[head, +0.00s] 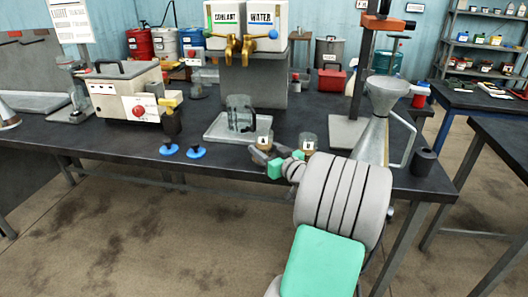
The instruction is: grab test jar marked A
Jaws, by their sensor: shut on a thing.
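Two small glass test jars with pale labels are at the front of the dark workbench, in the head view. The left jar (264,138) seems to be marked A, though the letter is tiny. The right jar (308,142) has a label whose letter looks like B. My gripper (262,153) is at the left jar and shut on it, low on its body. The fingers hide the jar's lower part, so I cannot tell if it touches the bench. My arm covers the bench's front edge near the right jar.
A glass jug (240,113) stands on a pale tray (214,128) behind the jars, under brass taps (240,46).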

